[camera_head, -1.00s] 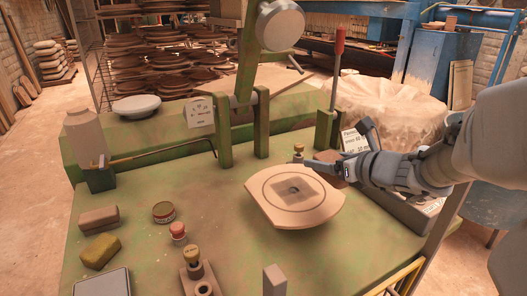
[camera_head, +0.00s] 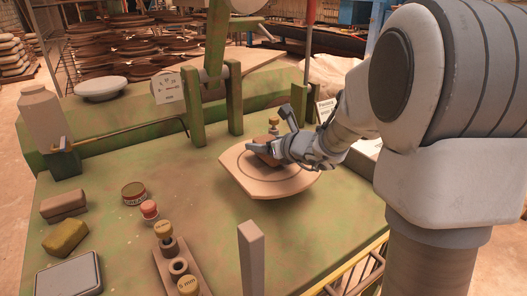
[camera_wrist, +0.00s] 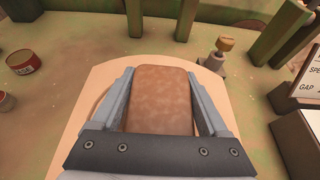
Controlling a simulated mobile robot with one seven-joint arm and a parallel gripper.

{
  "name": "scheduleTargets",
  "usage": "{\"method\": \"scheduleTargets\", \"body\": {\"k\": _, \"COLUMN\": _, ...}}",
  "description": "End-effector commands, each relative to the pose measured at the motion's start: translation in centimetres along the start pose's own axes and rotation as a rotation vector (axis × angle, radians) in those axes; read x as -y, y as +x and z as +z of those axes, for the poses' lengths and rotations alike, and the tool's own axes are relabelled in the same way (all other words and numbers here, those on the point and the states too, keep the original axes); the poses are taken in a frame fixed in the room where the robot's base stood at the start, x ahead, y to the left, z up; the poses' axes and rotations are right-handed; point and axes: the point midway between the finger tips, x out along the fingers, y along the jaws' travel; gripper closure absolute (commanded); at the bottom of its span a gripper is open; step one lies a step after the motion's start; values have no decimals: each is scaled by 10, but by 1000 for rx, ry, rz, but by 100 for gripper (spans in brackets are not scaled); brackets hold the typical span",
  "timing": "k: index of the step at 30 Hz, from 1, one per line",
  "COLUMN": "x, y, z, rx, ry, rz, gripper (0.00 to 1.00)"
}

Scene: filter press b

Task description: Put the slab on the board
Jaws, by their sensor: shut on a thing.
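The slab (camera_wrist: 160,98) is a reddish-brown block with rounded edges. My gripper (camera_wrist: 160,85) is shut on it, one finger along each side, in the wrist view. The board (camera_head: 240,182) is a pale wooden disc with two cut-off sides and a ring line, lying on the green bench. It also shows under the gripper in the wrist view (camera_wrist: 98,80). In the head view my gripper (camera_head: 262,150) and the slab (camera_head: 268,158) are over the board's back half, covering its middle. I cannot tell whether the slab touches the board.
A brass-topped post (camera_head: 273,127) stands close behind the board. Green press uprights (camera_head: 233,98) rise farther back. A tin (camera_head: 134,192), a red-capped piece (camera_head: 149,209), a gauge block (camera_head: 175,262) and a grey post (camera_head: 251,262) stand left and front.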

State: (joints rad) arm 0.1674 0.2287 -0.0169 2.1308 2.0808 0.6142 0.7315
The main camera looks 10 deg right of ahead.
Motion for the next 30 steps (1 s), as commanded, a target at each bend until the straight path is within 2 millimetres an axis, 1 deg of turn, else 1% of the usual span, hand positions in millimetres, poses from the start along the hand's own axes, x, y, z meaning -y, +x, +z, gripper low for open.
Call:
{"method": "scheduleTargets", "body": {"k": 1, "x": 0, "y": 4, "z": -10, "rx": 2, "ry": 1, "rz": 0, "gripper": 100}}
{"method": "scheduleTargets", "body": {"k": 2, "x": 0, "y": 5, "z": -11, "rx": 2, "ry": 0, "rz": 0, "gripper": 100}}
{"method": "scheduleTargets", "body": {"k": 9, "x": 0, "y": 5, "z": -10, "rx": 4, "ry": -1, "rz": 0, "gripper": 100}}
{"method": "scheduleTargets", "body": {"k": 14, "x": 0, "y": 6, "z": -15, "rx": 4, "ry": -1, "rz": 0, "gripper": 100}}
{"method": "scheduleTargets", "body": {"k": 15, "x": 0, "y": 6, "z": -16, "rx": 1, "ry": -1, "rz": -1, "gripper": 21}}
{"method": "scheduleTargets", "body": {"k": 17, "x": 0, "y": 6, "z": -15, "rx": 1, "ry": 0, "rz": 0, "gripper": 10}}
{"method": "scheduleTargets", "body": {"k": 18, "x": 0, "y": 6, "z": -15, "rx": 1, "ry": 0, "rz": 0, "gripper": 3}}
{"method": "scheduleTargets", "body": {"k": 19, "x": 0, "y": 6, "z": -15, "rx": 1, "ry": 0, "rz": 0, "gripper": 0}}
{"method": "scheduleTargets", "body": {"k": 26, "x": 0, "y": 6, "z": -14, "rx": 1, "ry": 0, "rz": 0, "gripper": 0}}
{"method": "scheduleTargets", "body": {"k": 30, "x": 0, "y": 1, "z": -9, "rx": 1, "ry": 0, "rz": -1, "gripper": 0}}
